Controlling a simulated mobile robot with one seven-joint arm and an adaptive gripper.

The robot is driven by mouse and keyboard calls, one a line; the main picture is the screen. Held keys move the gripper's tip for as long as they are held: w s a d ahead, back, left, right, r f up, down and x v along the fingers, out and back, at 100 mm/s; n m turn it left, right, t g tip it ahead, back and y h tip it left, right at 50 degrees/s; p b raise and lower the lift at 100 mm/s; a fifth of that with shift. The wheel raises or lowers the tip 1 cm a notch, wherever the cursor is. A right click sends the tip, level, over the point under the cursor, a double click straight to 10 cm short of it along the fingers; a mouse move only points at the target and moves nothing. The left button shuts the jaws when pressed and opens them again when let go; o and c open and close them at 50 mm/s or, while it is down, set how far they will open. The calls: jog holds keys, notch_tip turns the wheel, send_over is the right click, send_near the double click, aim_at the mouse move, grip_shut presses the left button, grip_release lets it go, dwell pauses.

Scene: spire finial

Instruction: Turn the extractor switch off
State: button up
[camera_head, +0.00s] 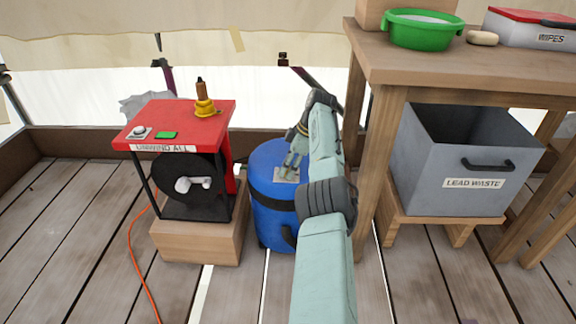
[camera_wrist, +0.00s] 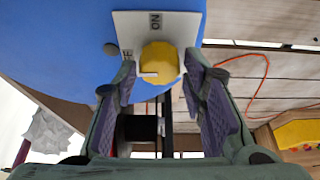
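The extractor looks to be the blue drum (camera_head: 270,215) standing on the plank floor. Its pale switch plate (camera_head: 286,175) is partly hidden by my gripper (camera_head: 295,150). My gripper (camera_wrist: 160,78) is open, with one finger on each side of the knob. A gap shows on both sides, and nothing is held.
A red-topped machine (camera_head: 180,122) marked "UNWIND ALL" stands left of the drum, with an orange cable (camera_head: 133,250). A wooden table (camera_head: 440,65) with a green basin (camera_head: 420,32) stands close on the right. A grey "LEAD WASTE" bin (camera_head: 440,165) sits under it.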

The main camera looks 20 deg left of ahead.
jog(key=shift+o, duration=1)
jog(key=shift+d, duration=0.1)
jog(key=s+v, duration=0.1)
jog(key=v, duration=0.6)
jog(key=shift+w+r, duration=0.25)
jog(key=shift+w, duration=0.3)
